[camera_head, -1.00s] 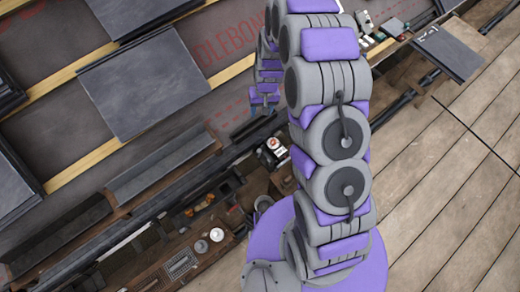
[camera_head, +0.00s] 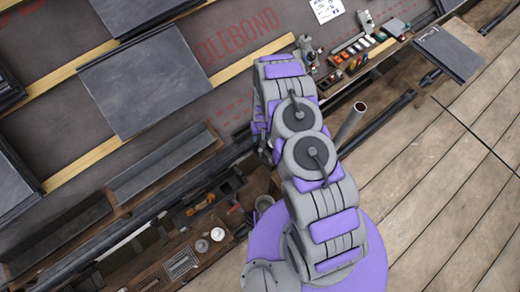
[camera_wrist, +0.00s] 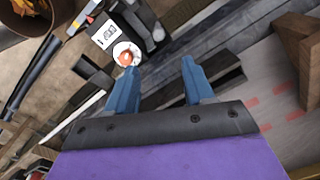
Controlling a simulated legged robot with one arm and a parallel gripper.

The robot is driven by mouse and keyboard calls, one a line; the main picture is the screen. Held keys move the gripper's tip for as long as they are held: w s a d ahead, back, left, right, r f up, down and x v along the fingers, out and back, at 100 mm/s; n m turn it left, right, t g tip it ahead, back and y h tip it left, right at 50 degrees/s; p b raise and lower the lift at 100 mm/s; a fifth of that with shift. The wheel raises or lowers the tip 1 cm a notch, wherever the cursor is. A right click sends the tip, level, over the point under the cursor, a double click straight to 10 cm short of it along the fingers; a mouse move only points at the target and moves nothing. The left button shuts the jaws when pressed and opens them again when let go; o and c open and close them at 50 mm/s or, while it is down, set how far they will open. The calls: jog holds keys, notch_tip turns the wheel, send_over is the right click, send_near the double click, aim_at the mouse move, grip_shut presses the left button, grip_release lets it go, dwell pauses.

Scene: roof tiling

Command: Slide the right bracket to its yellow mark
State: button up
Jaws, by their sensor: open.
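My gripper (camera_wrist: 160,66) shows in the wrist view as two blue fingers, apart, with nothing held between them. Dark grey bars or blocks (camera_wrist: 220,62) lie beyond and right of the fingers; I cannot tell whether one is the right bracket. I cannot make out a yellow mark in either view. In the head view my folded arm hides most of the gripper, low over the roof's edge near my base.
A white device with an orange-red dial (camera_wrist: 108,36) lies beyond the left finger. Slate tiles (camera_head: 150,80) and wooden battens (camera_head: 90,160) cover the roof at left. A tool shelf (camera_head: 350,62) stands at the upper right.

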aim_at(260, 150)
jog(key=f+b, duration=0.2)
jog(key=f, duration=0.5)
jog(key=f+b, duration=0.1)
jog(key=f, duration=0.6)
jog(key=shift+a+f+b, duration=0.2)
jog(key=shift+f+b, duration=0.15)
jog(key=shift+b, duration=0.05)
jog(key=shift+c, duration=0.3)
grip_shut()
